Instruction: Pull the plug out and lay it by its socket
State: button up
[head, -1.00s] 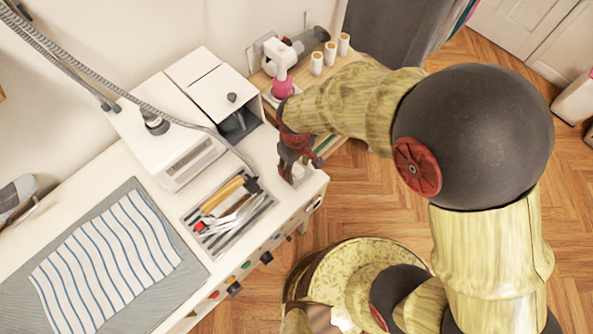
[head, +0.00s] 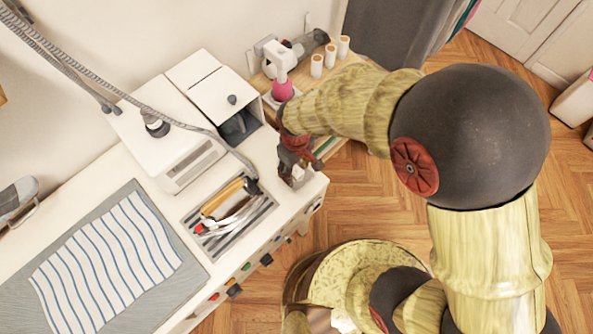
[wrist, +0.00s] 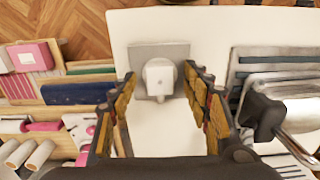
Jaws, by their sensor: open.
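The white plug (wrist: 159,74) sits on a grey square socket plate (wrist: 145,52) on the white table top, in the upper middle of the wrist view. My gripper (wrist: 161,78) is open, its two fingers apart with the plug between their tips. I cannot tell whether either finger touches the plug. In the head view my gripper (head: 293,175) points down at the table's right corner, and it largely hides the plug and socket there.
A striped tray of tools (head: 228,222) with an iron-like handle lies left of my gripper. A white machine (head: 172,135) with a hose stands behind. A shelf with pink items and spools (head: 316,66) adjoins the table's right end.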

aim_at(296, 170)
jog(key=shift+c, duration=0.9)
grip_shut()
jog(key=shift+r, duration=0.1)
dwell(0.4)
jog(key=shift+r+p, duration=2.4)
jog(key=shift+r, duration=0.5)
jog(key=shift+r, duration=0.1)
